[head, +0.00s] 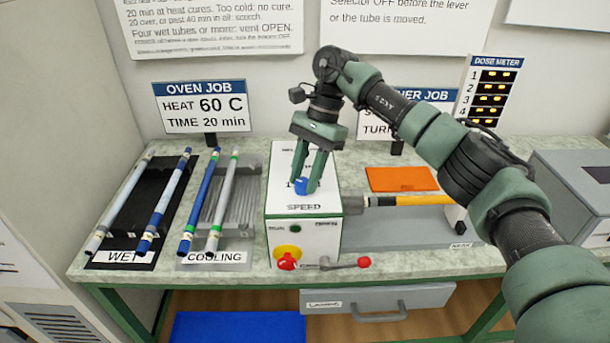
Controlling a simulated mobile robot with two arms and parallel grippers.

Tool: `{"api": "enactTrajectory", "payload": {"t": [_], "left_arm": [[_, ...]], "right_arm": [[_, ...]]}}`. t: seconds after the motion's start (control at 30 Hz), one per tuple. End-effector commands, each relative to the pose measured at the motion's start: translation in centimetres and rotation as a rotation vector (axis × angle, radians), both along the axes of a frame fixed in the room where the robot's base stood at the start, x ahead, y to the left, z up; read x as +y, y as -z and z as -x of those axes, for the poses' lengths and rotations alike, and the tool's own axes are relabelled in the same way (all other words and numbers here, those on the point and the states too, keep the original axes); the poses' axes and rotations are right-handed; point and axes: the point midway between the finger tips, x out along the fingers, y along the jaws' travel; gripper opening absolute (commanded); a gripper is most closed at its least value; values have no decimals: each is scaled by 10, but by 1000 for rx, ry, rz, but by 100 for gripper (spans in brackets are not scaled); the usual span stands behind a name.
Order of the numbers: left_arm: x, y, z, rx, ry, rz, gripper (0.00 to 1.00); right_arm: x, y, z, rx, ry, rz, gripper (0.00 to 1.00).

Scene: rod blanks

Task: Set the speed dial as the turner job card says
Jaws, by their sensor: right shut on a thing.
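The speed dial (301,186) is a small blue knob on the top of the white turner box (275,222), above the word SPEED. My right gripper (306,186) points down over the box, and its fingers are closed on the dial. The gripper and its fingers hide most of the dial's scale. The turner job card (433,96) stands behind my right arm, which covers most of it; only parts of its title and a few letters show, so its speed cannot be read. My left gripper is out of view.
The box front has a red knob on yellow (287,258) and a red-tipped lever (363,262). Rods lie on the WET rack (122,257) and the COOLING rack (231,248) at left. An oven job card (204,106), an orange mat (401,179) and a dose meter (487,90) are behind.

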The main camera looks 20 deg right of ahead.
Motion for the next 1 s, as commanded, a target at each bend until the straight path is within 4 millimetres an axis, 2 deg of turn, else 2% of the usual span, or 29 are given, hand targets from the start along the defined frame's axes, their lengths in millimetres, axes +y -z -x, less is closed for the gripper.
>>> {"api": "enactTrajectory", "payload": {"t": [0.07,0.1,0.17,0.43,0.57,0.9,1.0], "left_arm": [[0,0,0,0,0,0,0],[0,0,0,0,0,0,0],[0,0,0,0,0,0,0],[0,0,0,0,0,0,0],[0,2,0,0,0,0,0],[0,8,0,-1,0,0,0],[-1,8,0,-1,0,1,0]], "right_arm": [[0,-1,-1,-4,1,-1,0],[0,-1,-1,-4,1,-1,41],[0,-1,-1,-4,1,-1,55],[0,0,0,-2,1,-1,55],[-2,-6,-2,-3,2,0,55],[-20,-58,-13,-4,3,-1,55],[-24,-67,-15,-3,0,-1,55]]}}
